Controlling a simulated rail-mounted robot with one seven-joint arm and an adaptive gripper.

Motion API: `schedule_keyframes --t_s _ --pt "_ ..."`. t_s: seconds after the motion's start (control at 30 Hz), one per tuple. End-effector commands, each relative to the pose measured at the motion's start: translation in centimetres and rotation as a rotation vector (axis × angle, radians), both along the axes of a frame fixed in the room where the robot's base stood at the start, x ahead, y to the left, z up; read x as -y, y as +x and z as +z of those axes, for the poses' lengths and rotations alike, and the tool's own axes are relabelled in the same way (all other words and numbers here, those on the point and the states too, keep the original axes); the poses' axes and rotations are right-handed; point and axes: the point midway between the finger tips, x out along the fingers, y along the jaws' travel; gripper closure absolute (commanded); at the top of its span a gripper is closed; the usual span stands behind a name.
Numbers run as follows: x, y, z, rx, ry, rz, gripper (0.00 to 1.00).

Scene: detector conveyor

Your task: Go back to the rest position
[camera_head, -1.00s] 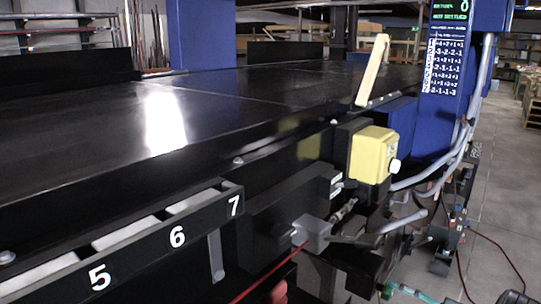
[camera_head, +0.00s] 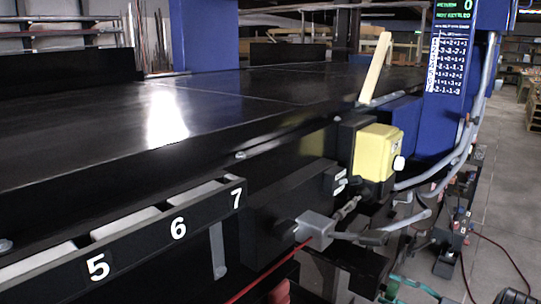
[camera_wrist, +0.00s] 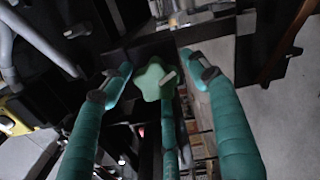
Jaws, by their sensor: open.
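My gripper (camera_wrist: 155,60) shows in the wrist view as teal fingers reaching in from the lower edge. I see nothing clearly held. In the head view a small teal piece shows at the lower edge, too cut off to identify.
A black conveyor (camera_head: 90,125) with numbered slots along its front fills the left. A yellow switch box (camera_head: 376,152) and a grey lever clamp (camera_head: 315,230) jut from its side. A blue column (camera_head: 455,90) carries a display. Grey floor (camera_head: 505,180) is open at the right.

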Motion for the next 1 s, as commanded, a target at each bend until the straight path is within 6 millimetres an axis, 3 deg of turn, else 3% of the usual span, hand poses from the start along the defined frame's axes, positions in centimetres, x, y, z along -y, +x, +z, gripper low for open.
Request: schedule_keyframes --t_s 0.5,1.0 --pt "0.17 0.15 -0.38 0.498 -0.419 0.0 0.41" --pt "0.2 0.21 -0.24 0.63 -0.531 0.0 0.41"
